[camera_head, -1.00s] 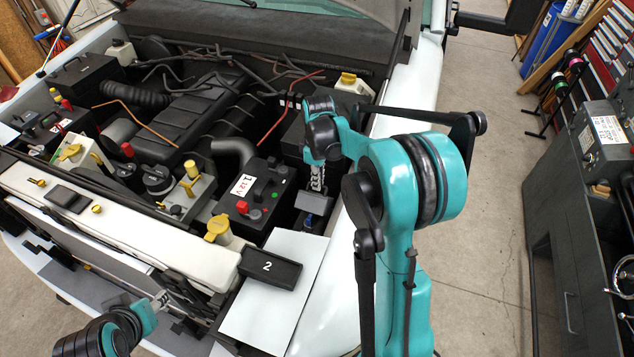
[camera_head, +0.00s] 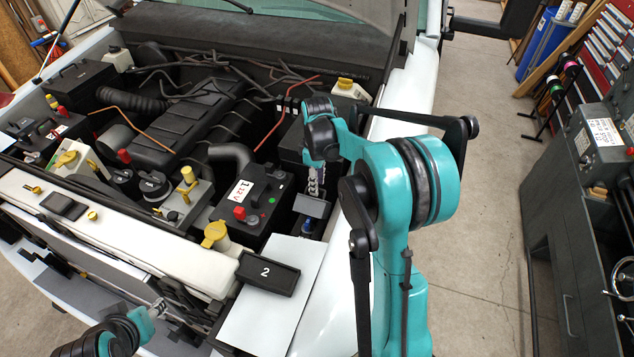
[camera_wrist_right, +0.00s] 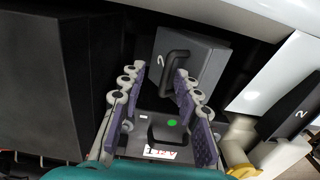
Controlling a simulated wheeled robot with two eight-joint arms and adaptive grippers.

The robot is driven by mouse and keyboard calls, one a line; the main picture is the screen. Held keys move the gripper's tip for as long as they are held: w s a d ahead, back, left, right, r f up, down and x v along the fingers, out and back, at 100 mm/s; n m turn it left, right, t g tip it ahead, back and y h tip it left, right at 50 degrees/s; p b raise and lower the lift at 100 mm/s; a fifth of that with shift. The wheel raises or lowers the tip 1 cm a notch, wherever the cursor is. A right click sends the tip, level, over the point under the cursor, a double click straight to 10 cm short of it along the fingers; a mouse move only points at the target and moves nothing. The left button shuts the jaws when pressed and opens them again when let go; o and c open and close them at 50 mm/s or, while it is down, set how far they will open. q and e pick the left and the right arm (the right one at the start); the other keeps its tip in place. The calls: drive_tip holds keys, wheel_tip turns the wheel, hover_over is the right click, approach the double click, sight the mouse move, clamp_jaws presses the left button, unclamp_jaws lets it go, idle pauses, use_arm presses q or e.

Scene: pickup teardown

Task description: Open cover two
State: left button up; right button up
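Cover two is a grey lid with a white 2 and a black bar handle, near the top middle of the right wrist view (camera_wrist_right: 203,62). In the head view it shows as a small grey panel (camera_head: 311,206) right of the battery marked 1. It looks shut. My right gripper (camera_wrist_right: 160,84) is open, its purple-padded fingers apart, with the lower end of the handle near or between the fingertips; contact cannot be told. In the head view the right gripper (camera_head: 315,183) points down just above the lid. My left gripper (camera_head: 157,308) is low at the left, in front of the car; its fingers are too small to judge.
A black block marked 2 (camera_head: 268,272) lies on a white panel (camera_head: 262,325) at the front right of the engine bay. The battery marked 1 (camera_head: 257,200) stands left of the lid. The white fender (camera_head: 335,270) is close on the right.

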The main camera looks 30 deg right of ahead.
wheel_tip(320, 180, up, 12)
idle(0.4)
drive_tip(key=shift+f, duration=0.1)
